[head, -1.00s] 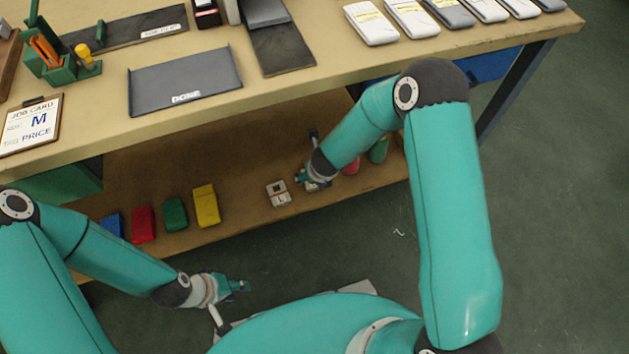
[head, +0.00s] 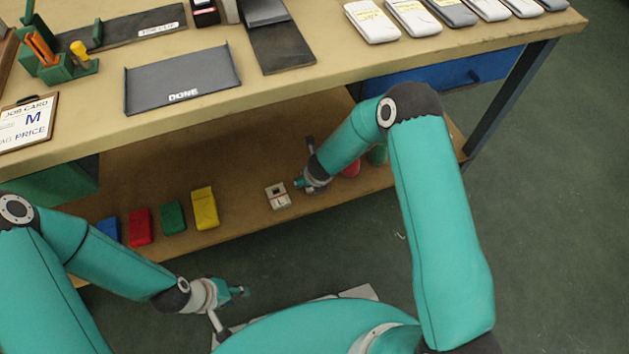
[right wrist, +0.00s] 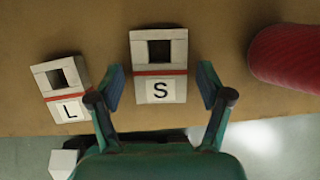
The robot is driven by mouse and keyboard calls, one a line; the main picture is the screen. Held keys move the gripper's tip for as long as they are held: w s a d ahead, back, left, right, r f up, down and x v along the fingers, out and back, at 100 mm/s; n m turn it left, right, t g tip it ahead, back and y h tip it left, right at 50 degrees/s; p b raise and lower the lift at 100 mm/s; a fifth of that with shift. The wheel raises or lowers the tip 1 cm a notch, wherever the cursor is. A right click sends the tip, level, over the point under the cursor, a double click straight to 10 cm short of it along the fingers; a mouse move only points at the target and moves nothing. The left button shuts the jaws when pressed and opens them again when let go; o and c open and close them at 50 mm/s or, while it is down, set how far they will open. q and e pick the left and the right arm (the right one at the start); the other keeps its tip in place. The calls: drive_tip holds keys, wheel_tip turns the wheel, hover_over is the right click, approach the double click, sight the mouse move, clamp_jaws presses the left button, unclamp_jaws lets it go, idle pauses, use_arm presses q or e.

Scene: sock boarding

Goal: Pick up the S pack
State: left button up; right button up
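The S pack (right wrist: 158,65) is a pale box with a dark window, a red stripe and a letter S, lying on the lower shelf in the right wrist view. My right gripper (right wrist: 161,84) is open, with one finger on each side of the pack's lettered end; whether they touch it I cannot tell. In the head view the right gripper (head: 308,183) hides most of the S pack. A similar L pack (right wrist: 62,88) lies just left of it, and it also shows in the head view (head: 278,196). My left gripper (head: 238,292) hangs over the floor, its fingers unclear.
A red rounded object (right wrist: 290,58) lies right of the S pack. Blue, red, green and yellow packs (head: 205,208) stand along the shelf's left part. The tabletop above holds a DONE tray (head: 183,78) and a job card (head: 28,122) reading M.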

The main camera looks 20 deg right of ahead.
drive_tip(key=c, duration=0.9)
drive_tip(key=shift+r, duration=0.1)
